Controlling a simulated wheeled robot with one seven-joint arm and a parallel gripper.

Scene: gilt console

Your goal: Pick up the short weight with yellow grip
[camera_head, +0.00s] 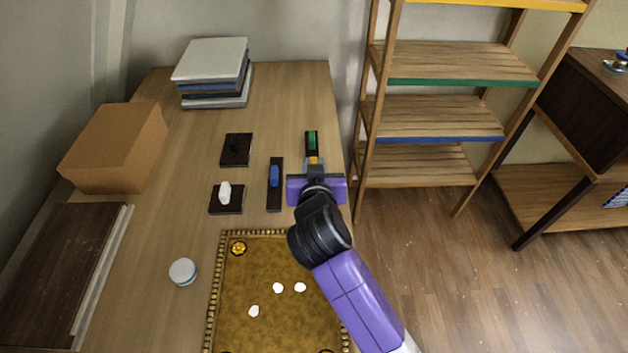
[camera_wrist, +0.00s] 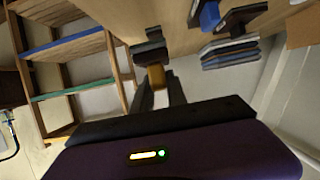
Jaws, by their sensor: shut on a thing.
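My gripper (camera_head: 314,166) is over the right side of the wooden table, its jaws closed around a small yellow-orange grip. In the wrist view the yellow grip (camera_wrist: 156,76) sits between the two dark fingers (camera_wrist: 158,92). A dark block shows just beyond it, but I cannot tell whether it belongs to the same weight. In the head view my gripper and wrist hide most of the held weight, so I cannot tell whether it is clear of the table.
Nearby are black weights with green (camera_head: 311,141), blue (camera_head: 274,176), white (camera_head: 225,193) and dark (camera_head: 234,144) grips. A gilt-edged tray (camera_head: 232,290) lies in front. A cardboard box (camera_head: 115,148) and books (camera_head: 211,62) are left; a ladder shelf (camera_head: 447,115) stands right.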

